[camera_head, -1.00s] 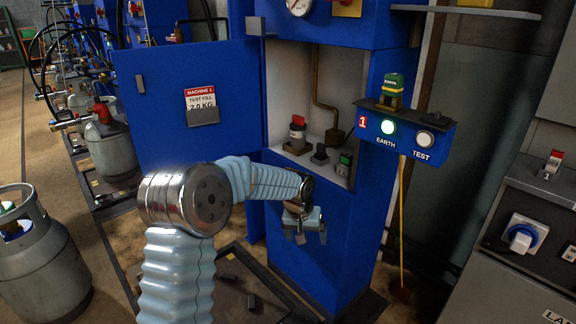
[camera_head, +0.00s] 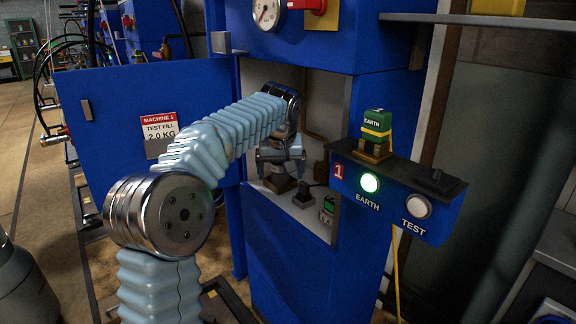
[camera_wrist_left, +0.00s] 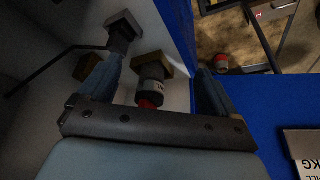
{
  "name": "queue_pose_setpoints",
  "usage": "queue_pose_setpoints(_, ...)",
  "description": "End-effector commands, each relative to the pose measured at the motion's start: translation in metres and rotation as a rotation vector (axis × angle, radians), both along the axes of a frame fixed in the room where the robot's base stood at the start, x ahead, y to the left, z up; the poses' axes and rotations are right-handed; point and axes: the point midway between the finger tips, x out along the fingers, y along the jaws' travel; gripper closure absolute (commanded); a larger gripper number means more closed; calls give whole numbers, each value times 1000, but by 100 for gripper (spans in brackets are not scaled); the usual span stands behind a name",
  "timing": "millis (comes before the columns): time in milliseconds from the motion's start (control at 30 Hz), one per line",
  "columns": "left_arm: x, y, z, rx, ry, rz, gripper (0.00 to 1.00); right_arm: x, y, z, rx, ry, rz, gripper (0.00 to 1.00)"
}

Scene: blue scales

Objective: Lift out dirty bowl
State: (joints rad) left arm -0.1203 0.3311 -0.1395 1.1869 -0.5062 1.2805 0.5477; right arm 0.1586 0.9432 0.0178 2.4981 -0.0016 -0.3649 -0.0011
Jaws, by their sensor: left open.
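The thing that looks like the dirty bowl is a small dark cylinder (camera_wrist_left: 151,84) with a pale label and a red cap, seated on a square brass-coloured base (camera_wrist_left: 152,64) inside the blue cabinet. In the left wrist view it stands between the two fingers of my left gripper (camera_wrist_left: 160,75), apart from both. The gripper is open. In the head view my left gripper (camera_head: 281,160) is inside the cabinet opening and hides most of the bowl; part of a base (camera_head: 281,183) shows below it. My right gripper is not in view.
The open blue door (camera_head: 110,125) stands left of the opening. A dark fitting (camera_head: 304,195) and a small green-screened device (camera_head: 328,207) sit right of the gripper on the cabinet floor. The panel box (camera_head: 395,195) with a lit green EARTH lamp juts out at right.

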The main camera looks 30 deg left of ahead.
Motion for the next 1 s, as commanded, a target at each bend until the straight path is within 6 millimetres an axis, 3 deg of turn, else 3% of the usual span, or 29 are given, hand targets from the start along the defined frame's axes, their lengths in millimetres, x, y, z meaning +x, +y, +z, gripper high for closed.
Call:
queue_pose_setpoints(500, 88, 53, 6, 0, 2, 0, 8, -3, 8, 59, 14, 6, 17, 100)
queue_pose_setpoints(767, 102, 62, -2, 0, 1, -1, 8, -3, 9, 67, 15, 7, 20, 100)
queue_pose_setpoints(1000, 111, 68, -32, -1, 4, -1, 8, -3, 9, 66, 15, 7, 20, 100)
